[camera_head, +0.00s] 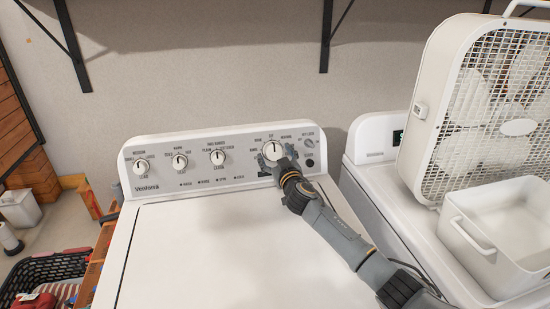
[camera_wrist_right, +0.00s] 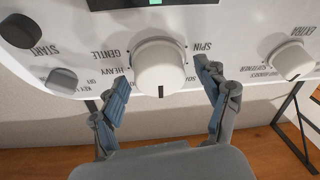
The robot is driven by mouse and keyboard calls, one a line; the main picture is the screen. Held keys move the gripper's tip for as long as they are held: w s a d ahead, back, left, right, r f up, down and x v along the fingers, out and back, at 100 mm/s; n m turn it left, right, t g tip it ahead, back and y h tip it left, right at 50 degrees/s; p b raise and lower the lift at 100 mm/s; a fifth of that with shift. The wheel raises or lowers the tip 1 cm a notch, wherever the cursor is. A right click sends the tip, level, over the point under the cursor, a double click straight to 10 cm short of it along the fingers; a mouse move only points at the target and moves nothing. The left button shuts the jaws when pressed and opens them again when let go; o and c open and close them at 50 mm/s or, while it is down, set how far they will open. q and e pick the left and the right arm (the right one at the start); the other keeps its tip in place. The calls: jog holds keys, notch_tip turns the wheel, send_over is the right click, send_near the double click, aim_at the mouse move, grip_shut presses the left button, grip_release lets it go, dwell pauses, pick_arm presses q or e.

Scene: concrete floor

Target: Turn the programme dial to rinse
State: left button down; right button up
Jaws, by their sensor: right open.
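The large white programme dial (camera_head: 272,150) is on the right part of the washing machine's control panel (camera_head: 232,152). In the right wrist view the dial (camera_wrist_right: 160,68) appears upside down, with its dark pointer mark at the lower edge; in the head view the mark points up. SPIN, GENTLE and HEAVY are legible around it; I cannot make out a rinse label clearly. My right gripper (camera_head: 275,161) is at the dial. In the wrist view its open fingers (camera_wrist_right: 163,78) stand either side of the dial, with gaps visible. My left gripper is out of view.
Several smaller knobs (camera_head: 180,161) sit left of the dial, and another (camera_head: 309,142) to its right. The washer lid (camera_head: 210,250) is clear. A box fan (camera_head: 480,110) and white tub (camera_head: 500,225) stand on the neighbouring machine. A basket (camera_head: 45,270) is lower left.

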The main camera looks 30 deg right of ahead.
jog(key=shift+w, duration=0.2)
jog(key=shift+c, duration=0.3)
jog(key=c, duration=1.1)
jog(key=shift+r+n, duration=0.1)
jog(key=shift+n, duration=0.2)
jog(key=shift+r+n+y+p, duration=0.1)
jog(key=shift+n+y+p, duration=0.4)
jog(key=shift+n+p, duration=0.5)
jog(key=n+g+y+p, duration=0.1)
jog(key=n+p, duration=0.3)
jog(key=n+g+y+p, duration=0.1)
jog(key=n+p, duration=0.3)
jog(key=n+y+p, duration=0.1)
jog(key=n+p, duration=0.3)
jog(key=shift+d+r+n+g, duration=0.15)
jog(key=shift+r+n+g, duration=0.05)
jog(key=shift+n+g, duration=0.2)
jog(key=shift+f+n+g+p, duration=0.2)
jog(key=shift+n+g+p, duration=0.1)
jog(key=shift+n+p, duration=0.9)
